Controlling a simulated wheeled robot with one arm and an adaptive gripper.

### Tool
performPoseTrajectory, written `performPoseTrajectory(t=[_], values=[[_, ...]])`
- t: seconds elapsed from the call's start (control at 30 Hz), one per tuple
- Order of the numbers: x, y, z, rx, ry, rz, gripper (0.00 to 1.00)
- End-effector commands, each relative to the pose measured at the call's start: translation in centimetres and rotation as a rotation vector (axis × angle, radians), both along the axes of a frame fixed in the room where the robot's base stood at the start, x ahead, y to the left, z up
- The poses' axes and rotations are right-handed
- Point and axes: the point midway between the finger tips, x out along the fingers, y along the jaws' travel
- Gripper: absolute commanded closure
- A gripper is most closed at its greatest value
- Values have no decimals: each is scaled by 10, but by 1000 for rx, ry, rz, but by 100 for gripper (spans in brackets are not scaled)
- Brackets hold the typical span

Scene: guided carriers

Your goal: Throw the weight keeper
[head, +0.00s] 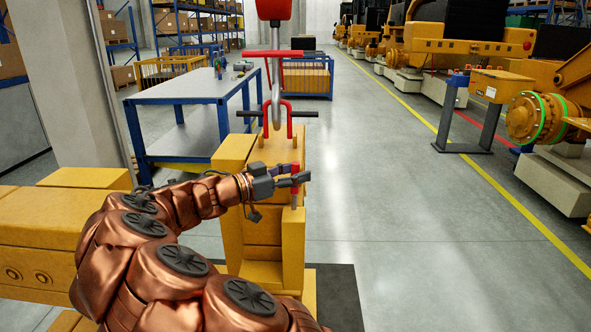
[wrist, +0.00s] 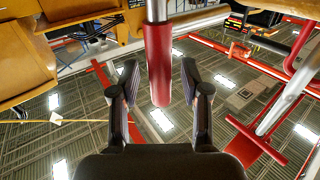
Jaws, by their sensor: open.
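The weight keeper appears to be the short upright lever with a red grip (head: 295,182) on the yellow stand (head: 262,235) in the head view. The wrist view shows its red grip (wrist: 158,65) on a grey rod, between the two dark fingers. My gripper (head: 298,180) is open around the grip, reaching in from the left at grip height. In the wrist view my gripper (wrist: 158,95) has a clear gap on each side of the grip, with no visible contact. The lever's lower end is partly hidden in the head view.
A grey hook (head: 276,102) hangs over the stand at a red shackle (head: 275,118), with a red T-bar (head: 272,54) above. A blue-framed table (head: 190,88) stands behind left. Yellow machines (head: 440,45) line the right. The floor right of the stand is clear.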

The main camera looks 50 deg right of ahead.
Motion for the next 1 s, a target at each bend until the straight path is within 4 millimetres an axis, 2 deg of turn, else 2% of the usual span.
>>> performPoseTrajectory(t=[0.27,0.7,1.0], values=[[0,-1,-1,0,0,1,54],[0,-1,-1,1,0,1,99],[0,-1,-1,1,0,1,100]])
